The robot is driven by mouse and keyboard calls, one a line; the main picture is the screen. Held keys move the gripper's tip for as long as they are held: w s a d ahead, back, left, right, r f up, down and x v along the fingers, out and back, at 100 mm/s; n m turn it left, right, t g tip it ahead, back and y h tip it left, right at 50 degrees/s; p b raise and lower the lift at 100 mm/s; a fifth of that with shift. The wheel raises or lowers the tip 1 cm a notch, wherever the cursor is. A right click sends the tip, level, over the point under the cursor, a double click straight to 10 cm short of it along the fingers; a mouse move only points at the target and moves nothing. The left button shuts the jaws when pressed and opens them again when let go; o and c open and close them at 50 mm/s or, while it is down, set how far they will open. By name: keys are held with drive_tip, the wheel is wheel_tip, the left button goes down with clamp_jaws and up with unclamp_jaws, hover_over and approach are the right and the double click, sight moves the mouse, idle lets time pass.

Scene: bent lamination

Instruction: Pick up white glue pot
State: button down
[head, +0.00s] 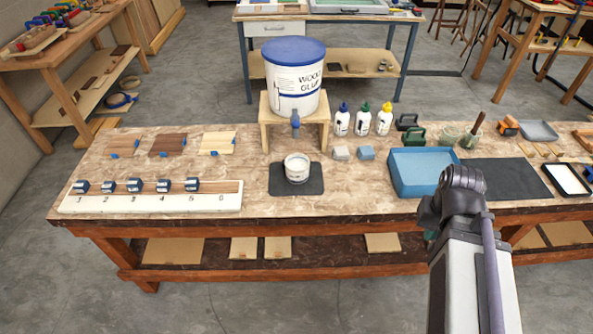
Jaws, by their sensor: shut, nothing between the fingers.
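A small white glue pot (297,169) stands upright on a dark square mat (283,189) near the front middle of the workbench. It is open at the top, with pale contents. A large white bucket (288,97) with a blue lid and "WOOD GLUE" lettering stands on a wooden stand (265,124) behind the pot. Its blue tap (295,124) hangs above and behind the pot. My arm rises at the lower right, well to the right of the pot. My gripper's fingers do not show.
A white numbered rail (150,203) with several small clamps lies left of the pot. Several glue bottles (363,119) stand behind. The bench in front of the mat (285,207) is clear.

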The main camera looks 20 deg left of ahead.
unclamp_jaws()
idle(0.9)
